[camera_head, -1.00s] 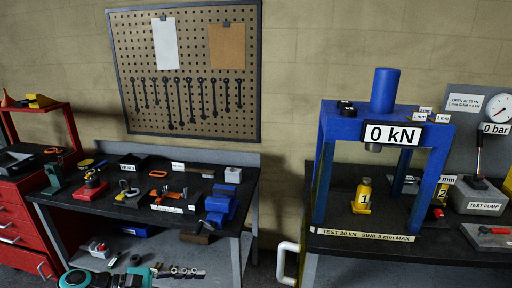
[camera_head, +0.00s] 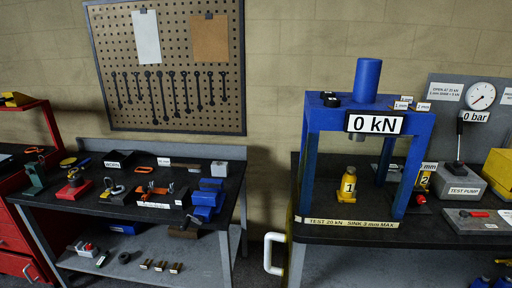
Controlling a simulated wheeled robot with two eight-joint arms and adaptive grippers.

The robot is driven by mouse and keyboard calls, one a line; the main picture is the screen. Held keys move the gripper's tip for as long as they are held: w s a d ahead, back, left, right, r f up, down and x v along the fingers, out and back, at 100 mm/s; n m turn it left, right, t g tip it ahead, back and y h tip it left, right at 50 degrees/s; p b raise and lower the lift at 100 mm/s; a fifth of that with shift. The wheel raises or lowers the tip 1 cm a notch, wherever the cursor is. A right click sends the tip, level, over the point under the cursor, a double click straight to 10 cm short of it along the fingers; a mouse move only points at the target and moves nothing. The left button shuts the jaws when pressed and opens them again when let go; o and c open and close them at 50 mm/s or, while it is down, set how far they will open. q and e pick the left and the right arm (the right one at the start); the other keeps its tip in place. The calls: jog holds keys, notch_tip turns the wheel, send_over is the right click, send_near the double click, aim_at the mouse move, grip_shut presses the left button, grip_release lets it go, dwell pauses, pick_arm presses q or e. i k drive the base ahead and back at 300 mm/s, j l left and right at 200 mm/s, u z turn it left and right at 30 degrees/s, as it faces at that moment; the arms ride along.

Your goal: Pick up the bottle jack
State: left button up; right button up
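A yellow bottle jack marked 1 (camera_head: 347,186) stands upright under the blue press frame (camera_head: 309,165) on the right bench. A second yellow jack-like body marked 2 (camera_head: 423,179) stands behind the press's right leg, partly hidden. The frames do not show which one is meant. A red-based item (camera_head: 73,186) that may also be a jack stands on the left bench. Neither of my grippers is in view, and nothing touches the jacks.
A strip label (camera_head: 350,223) runs along the right bench's front edge. A test pump (camera_head: 458,184) and a gauge (camera_head: 481,96) stand at the right. A white handle (camera_head: 272,254) juts out at the bench's left side. The left bench (camera_head: 110,208) holds clamps and tools.

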aim_at(347, 194)
jog(key=i+j+z, duration=0.25)
jog(key=z, duration=0.2)
jog(key=i+j+z, duration=0.2)
jog(key=j+z, duration=0.25)
jog(key=i+j+z, duration=0.1)
jog(key=j+z, duration=0.3)
